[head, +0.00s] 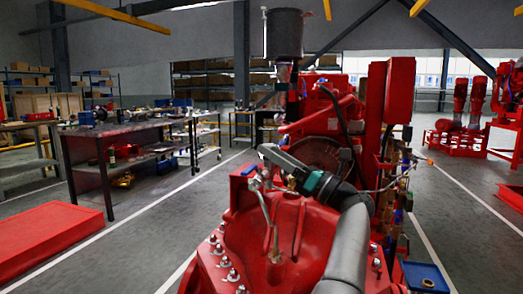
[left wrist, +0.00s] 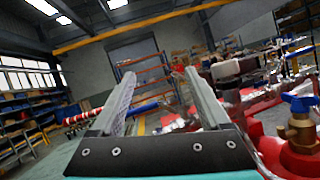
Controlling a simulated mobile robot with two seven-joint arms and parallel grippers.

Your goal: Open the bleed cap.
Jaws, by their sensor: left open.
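The red pump casing (head: 290,225) stands in front of me in the head view, with bolts along its edge and small metal fittings on top. A small brass fitting (head: 291,183) shows on top of it, just below my left gripper (head: 264,153). In the left wrist view a brass valve with a blue handle (left wrist: 301,127) stands on red metal at the right edge, outside the fingers. I cannot tell which fitting is the bleed cap. My left gripper also shows in the left wrist view (left wrist: 160,74); its two fingers are apart with nothing between them. My right gripper is out of view.
The red engine (head: 325,125) with its dark exhaust silencer (head: 284,34) rises close behind the casing. A workbench (head: 120,130) with tools stands at the left, and a red platform (head: 50,240) lies on the floor. The grey floor (head: 160,215) between is clear.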

